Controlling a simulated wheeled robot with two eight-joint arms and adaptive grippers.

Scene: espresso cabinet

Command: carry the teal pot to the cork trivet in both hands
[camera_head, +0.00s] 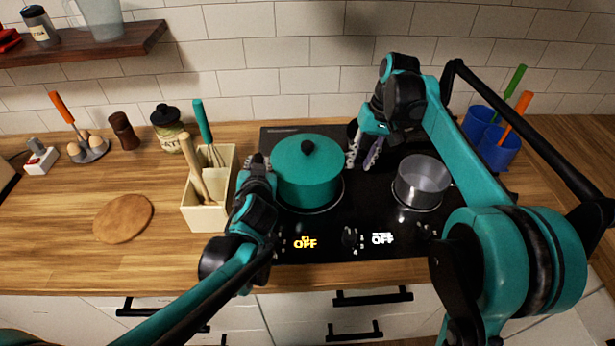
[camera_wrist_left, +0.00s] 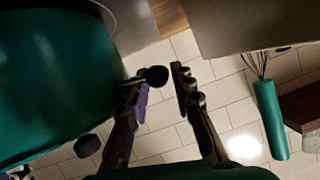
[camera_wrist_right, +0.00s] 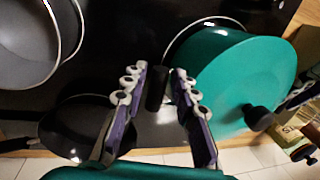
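The teal pot (camera_head: 300,185), lid on with a black knob, stands on the left burner of the black cooktop. The round cork trivet (camera_head: 123,218) lies bare on the counter at left. My left gripper (camera_head: 258,163) is at the pot's left side; in its wrist view the open fingers (camera_wrist_left: 162,80) are on either side of a black side handle (camera_wrist_left: 153,76). My right gripper (camera_head: 365,152) is at the pot's right rear; in its wrist view the open fingers (camera_wrist_right: 155,80) straddle the other black handle (camera_wrist_right: 156,89). Contact with the handles is unclear.
A cream utensil box (camera_head: 205,217) with a whisk stands between pot and trivet. A grey saucepan (camera_head: 422,185) sits on the right burner. Blue cups (camera_head: 497,148) stand at far right. A jar (camera_head: 168,130) and egg holder (camera_head: 90,150) stand at the back left. Counter around the trivet is clear.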

